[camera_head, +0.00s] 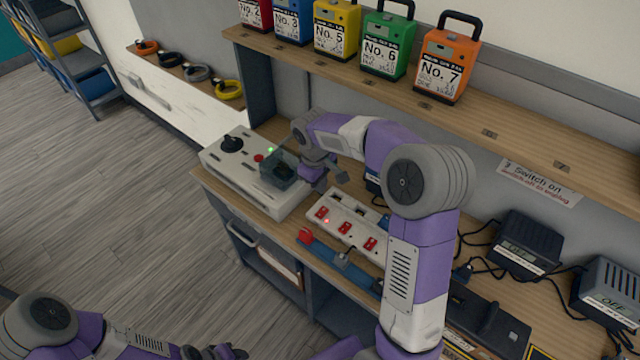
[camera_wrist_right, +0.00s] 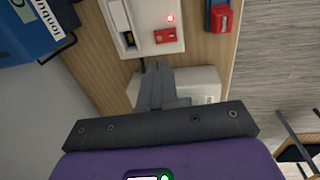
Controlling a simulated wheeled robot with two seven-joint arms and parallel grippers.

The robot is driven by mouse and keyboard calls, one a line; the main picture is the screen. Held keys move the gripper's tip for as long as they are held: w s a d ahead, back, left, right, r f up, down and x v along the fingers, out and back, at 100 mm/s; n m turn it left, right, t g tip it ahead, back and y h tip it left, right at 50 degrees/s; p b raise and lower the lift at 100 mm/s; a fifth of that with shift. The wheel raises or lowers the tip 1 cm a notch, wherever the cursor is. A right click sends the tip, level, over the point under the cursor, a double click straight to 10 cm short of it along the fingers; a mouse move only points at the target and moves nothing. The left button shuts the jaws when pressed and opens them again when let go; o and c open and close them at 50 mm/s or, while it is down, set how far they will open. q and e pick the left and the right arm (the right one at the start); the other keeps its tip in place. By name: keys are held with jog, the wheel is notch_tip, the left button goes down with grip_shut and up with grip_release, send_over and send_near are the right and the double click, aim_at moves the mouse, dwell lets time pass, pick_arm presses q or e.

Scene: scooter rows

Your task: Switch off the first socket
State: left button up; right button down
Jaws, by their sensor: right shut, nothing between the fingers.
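A white socket strip (camera_head: 335,236) with several red switches lies on the bench. Its leftmost red switch (camera_head: 321,212) has a red light glowing beside it. In the right wrist view that end of the strip (camera_wrist_right: 145,12) shows its red switch (camera_wrist_right: 165,35) and the lit red lamp (camera_wrist_right: 170,18). My right gripper (camera_head: 341,177) is above the bench, between the white control box and the strip's left end. Its fingers (camera_wrist_right: 156,72) are together and empty, with their tips apart from the switch in the picture. My left gripper (camera_head: 220,352) is low at the bottom edge, its jaws unclear.
A white control box (camera_head: 250,175) with a black knob and clear cover stands left of the strip. A blue rail (camera_head: 340,262) with a red part runs along the front. Numbered cases (camera_head: 450,65) stand on the shelf above. Black chargers (camera_head: 525,245) and cables lie to the right.

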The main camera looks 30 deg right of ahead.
aim_at(324, 210)
jog(key=f, duration=0.3)
jog(key=f+b, duration=0.1)
jog(key=f, duration=0.2)
jog(key=d+f+b, duration=0.1)
jog(key=f, duration=0.3)
jog(key=shift+w+d, duration=0.1)
jog(key=shift+w, duration=0.15)
jog(key=shift+f, duration=0.15)
jog(key=shift+d+f, duration=0.1)
jog(key=shift+f, duration=0.2)
jog(key=shift+r, duration=0.1)
jog(key=shift+s, duration=0.1)
